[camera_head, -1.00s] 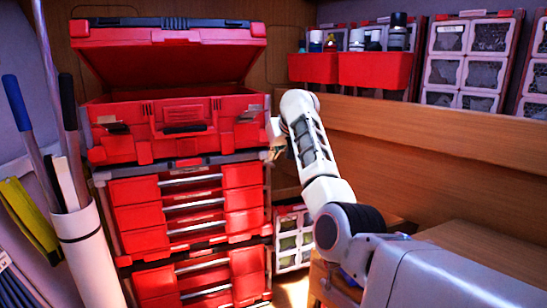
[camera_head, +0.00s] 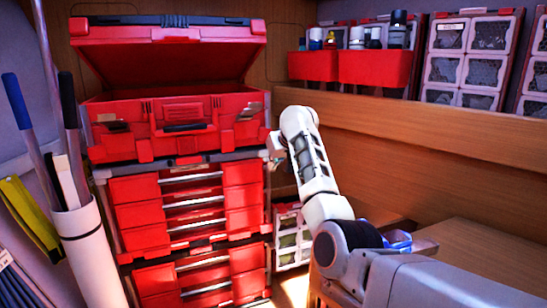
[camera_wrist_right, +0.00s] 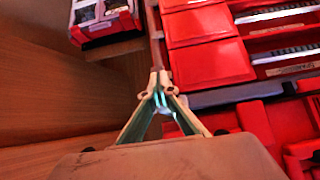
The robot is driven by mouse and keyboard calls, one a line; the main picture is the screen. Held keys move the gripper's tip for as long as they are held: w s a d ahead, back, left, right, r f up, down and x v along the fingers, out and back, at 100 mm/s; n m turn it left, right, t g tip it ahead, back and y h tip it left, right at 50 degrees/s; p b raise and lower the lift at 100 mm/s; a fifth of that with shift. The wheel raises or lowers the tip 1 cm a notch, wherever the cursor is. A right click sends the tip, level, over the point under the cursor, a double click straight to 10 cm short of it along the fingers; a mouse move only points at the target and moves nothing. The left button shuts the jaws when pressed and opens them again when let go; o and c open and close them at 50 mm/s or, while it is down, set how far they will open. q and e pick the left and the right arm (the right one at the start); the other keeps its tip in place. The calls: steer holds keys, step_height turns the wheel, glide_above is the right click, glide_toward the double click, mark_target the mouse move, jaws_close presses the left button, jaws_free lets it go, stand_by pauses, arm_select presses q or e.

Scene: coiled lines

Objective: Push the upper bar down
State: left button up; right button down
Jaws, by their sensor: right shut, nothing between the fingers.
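A red tool chest stands at the left, with an open-lidded box (camera_head: 150,145) on top of a stack of drawers. Several silver bars run across the drawer fronts; the upper bar (camera_head: 190,177) lies just below the top box. Silver bars also show at the upper right of the right wrist view (camera_wrist_right: 275,13). My right gripper (camera_wrist_right: 160,92) is shut and empty, beside the chest's edge. In the head view its tips (camera_head: 276,146) are small, by the chest's right side; I cannot tell whether they touch it. My left gripper is not in view.
A white tube (camera_head: 85,250) with long-handled tools stands at the left. A small red-and-white case (camera_head: 290,238) sits low beside the chest. Red bins (camera_head: 375,70) and organizers (camera_head: 470,60) stand on the wooden ledge (camera_head: 440,145) at the right.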

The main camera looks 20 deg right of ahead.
steer(key=shift+f, duration=0.15)
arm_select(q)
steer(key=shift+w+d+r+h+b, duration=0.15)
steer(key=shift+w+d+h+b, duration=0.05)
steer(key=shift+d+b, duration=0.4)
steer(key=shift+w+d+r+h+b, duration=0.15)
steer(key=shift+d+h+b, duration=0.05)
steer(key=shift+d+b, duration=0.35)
arm_select(e)
steer(key=w+r+v, duration=0.2)
steer(key=v, duration=1.1)
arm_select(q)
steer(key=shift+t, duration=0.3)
arm_select(e)
steer(key=shift+r, duration=0.1)
